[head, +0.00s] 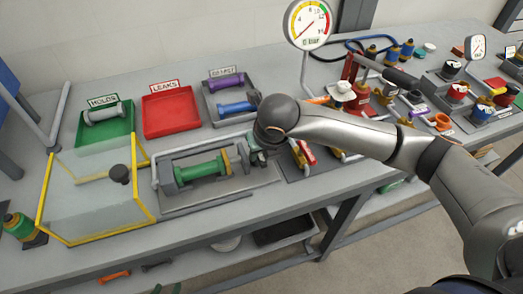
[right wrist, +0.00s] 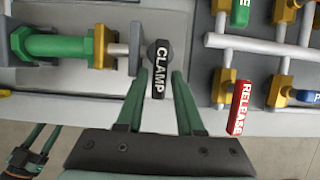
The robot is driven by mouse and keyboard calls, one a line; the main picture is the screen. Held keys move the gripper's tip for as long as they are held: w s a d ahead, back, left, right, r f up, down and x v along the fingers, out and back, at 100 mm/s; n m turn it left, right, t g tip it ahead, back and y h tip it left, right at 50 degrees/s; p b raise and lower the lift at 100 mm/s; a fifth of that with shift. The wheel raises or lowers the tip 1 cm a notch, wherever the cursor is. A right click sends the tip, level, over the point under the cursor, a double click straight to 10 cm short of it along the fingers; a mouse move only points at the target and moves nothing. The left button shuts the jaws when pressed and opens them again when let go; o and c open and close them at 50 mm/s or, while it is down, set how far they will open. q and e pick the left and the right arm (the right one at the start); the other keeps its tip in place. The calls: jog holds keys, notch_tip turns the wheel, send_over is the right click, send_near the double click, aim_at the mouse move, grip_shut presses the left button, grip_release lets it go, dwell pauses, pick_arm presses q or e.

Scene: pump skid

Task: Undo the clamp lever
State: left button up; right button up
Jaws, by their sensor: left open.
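The clamp lever (right wrist: 160,68) is a black bar marked CLAMP in the right wrist view, at the end of the green fixture. In the head view my right gripper (head: 256,154) is at the right end of the fixture and hides most of the lever. A green spool piece (head: 203,168) lies in the fixture (head: 215,190). My left gripper (head: 167,288) shows only its green fingertips, apart, at the bottom edge of the head view.
A clear guard with a yellow frame (head: 43,193) stands left of the fixture. Behind are a green HOLDS tray (head: 122,130), a red LEAKS tray (head: 171,115) and a grey tray (head: 213,112). A red RELEASE lever (right wrist: 240,108) and pipes lie right of the clamp lever.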

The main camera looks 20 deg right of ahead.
grip_shut()
dwell(0.3)
dwell(0.4)
